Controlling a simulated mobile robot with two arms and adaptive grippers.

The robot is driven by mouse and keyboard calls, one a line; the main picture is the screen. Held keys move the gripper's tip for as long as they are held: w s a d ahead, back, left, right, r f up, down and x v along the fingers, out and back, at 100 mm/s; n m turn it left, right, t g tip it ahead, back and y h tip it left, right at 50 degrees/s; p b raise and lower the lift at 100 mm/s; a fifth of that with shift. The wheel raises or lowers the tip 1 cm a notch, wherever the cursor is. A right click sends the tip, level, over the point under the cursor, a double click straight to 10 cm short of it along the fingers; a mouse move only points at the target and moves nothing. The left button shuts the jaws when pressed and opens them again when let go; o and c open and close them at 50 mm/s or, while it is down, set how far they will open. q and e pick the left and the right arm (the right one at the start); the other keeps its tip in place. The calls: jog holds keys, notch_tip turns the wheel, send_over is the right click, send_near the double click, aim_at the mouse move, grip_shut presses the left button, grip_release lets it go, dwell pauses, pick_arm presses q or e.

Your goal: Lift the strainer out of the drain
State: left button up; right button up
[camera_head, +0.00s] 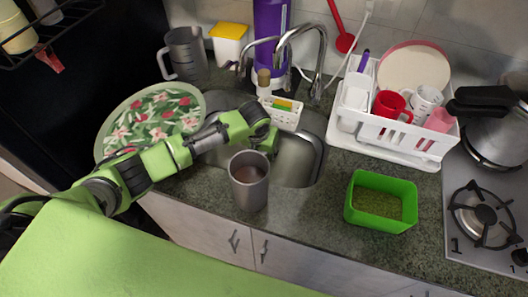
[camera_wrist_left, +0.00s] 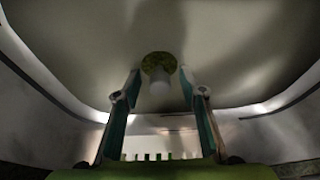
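My left gripper (camera_head: 264,138) reaches over the steel sink (camera_head: 298,165), pointing down into a basin. In the left wrist view its two fingers (camera_wrist_left: 159,75) are spread apart with nothing between them in contact. Beyond them, at the basin floor, is the round greenish drain (camera_wrist_left: 155,62). A pale, short cylindrical piece, seemingly the strainer's knob (camera_wrist_left: 160,88), stands out from it. It appears centred between the fingers; I cannot tell how deep it lies from the fingertips. The strainer is hidden in the head view. My right gripper is not in view.
A grey cup (camera_head: 249,190) stands at the sink's front edge, close to my left arm. A floral plate (camera_head: 125,140) leans at left. The faucet (camera_head: 318,75), a white caddy (camera_head: 282,117) and a dish rack (camera_head: 385,140) border the sink. A green container (camera_head: 357,205) sits front right.

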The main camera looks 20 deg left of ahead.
pick_arm(q)
jog(key=shift+f, duration=0.1)
jog(key=c, duration=1)
grip_shut()
jog(key=shift+r+p, duration=1.2)
jog(key=shift+p, duration=0.2)
jog(key=shift+r+p, duration=1.95)
jog(key=shift+p, duration=0.4)
